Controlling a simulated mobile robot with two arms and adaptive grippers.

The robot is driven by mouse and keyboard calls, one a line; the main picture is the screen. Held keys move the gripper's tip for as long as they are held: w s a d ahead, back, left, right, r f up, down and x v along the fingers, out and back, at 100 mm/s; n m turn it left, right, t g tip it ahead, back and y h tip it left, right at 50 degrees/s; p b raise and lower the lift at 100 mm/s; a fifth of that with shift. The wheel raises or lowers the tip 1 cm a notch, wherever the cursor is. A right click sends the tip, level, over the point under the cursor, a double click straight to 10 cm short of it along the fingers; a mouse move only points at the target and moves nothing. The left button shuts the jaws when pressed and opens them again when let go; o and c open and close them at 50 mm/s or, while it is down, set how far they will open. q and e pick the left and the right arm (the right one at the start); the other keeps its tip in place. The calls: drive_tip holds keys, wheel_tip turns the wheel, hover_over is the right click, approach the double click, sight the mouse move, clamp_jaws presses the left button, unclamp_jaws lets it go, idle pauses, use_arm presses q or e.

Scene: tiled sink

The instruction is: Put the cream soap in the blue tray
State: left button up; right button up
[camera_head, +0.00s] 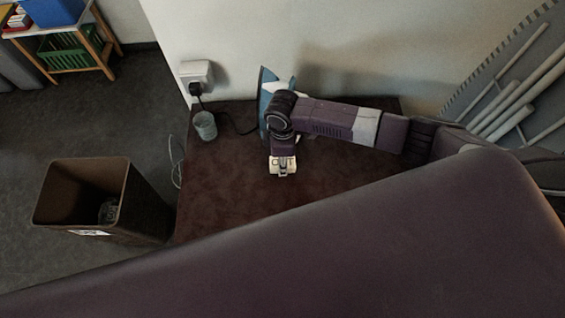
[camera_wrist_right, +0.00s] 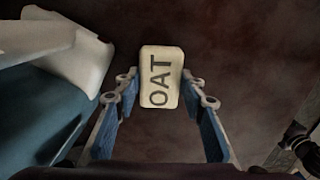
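The cream soap (camera_wrist_right: 160,78), a rounded bar marked "OAT", lies between the fingertips of my right gripper (camera_wrist_right: 161,80) in the right wrist view. The blue-padded fingers stand on either side, with the tips at or very near its edges; I cannot tell whether they press on it. In the head view my right gripper (camera_head: 283,168) is over the brown tabletop, with a pale shape at its tip. No blue tray can be identified. My left gripper is not in view.
An iron (camera_head: 264,100) stands close behind my right gripper. A grey cup (camera_head: 205,126) and a wall socket (camera_head: 195,72) are at the back left. A brown bin (camera_head: 138,200) stands left of the table (camera_head: 215,195). My large purple body part hides the front.

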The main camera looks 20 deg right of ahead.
drive_tip(key=c, duration=0.5)
drive_tip(key=shift+r, duration=0.1)
drive_tip(key=shift+c, duration=0.3)
wheel_tip(320, 180, up, 20)
drive_tip(key=b, duration=0.2)
drive_tip(key=s+d+r+m, duration=0.5)
drive_tip(key=s+r+m, duration=0.3)
drive_tip(key=m, duration=0.6)
drive_tip(key=shift+d+r+m+b, duration=0.35)
drive_tip(key=shift+r+m+b, duration=0.05)
drive_tip(key=shift+r+b, duration=0.1)
